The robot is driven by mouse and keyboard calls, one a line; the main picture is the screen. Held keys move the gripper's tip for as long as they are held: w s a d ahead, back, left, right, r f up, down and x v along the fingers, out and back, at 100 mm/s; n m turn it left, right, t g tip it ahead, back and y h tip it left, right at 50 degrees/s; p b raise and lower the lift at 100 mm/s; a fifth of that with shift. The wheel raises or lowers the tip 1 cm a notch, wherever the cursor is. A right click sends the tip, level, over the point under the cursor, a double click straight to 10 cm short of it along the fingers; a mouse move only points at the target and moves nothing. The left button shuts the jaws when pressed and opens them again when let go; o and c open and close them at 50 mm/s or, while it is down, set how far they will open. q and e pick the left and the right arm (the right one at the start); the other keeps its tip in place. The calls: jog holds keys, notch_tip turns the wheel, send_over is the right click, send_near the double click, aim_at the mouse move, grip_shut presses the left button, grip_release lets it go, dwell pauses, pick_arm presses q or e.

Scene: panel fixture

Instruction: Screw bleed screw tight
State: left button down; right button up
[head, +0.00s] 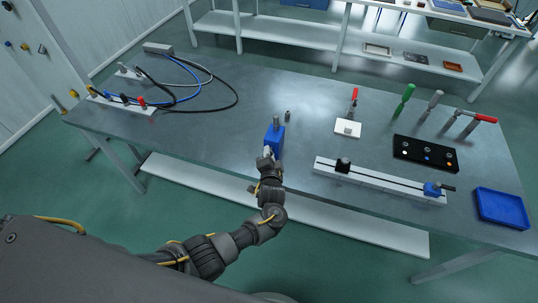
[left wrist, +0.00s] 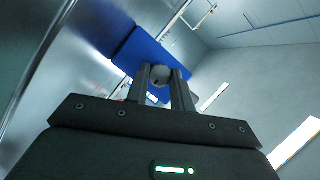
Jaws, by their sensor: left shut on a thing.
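A blue block (head: 278,139) stands on the workbench near its front edge, with a small grey fitting (head: 276,121) on top. It also shows in the left wrist view (left wrist: 148,52). My left gripper (head: 268,153) is at the block's near side. In the left wrist view its two fingers (left wrist: 162,84) are shut on a grey rounded head, which I take to be the bleed screw (left wrist: 158,92). The fingers hide much of it, and its seating in the block is hidden. My right gripper is not in view.
The grey workbench (head: 225,125) has a small dark cylinder (head: 288,116) just behind the block. A white rail (head: 385,186) and blue tray (head: 501,208) lie to the right. Hoses (head: 205,82) and a connector strip (head: 121,102) are at the left. Bench left of the block is clear.

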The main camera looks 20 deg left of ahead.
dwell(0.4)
pick_arm(q)
jog(key=c, duration=1.2)
grip_release()
jog(key=v, duration=1)
jog(key=shift+s+b, duration=0.3)
jog(key=shift+s, duration=0.1)
jog(key=shift+d, duration=0.15)
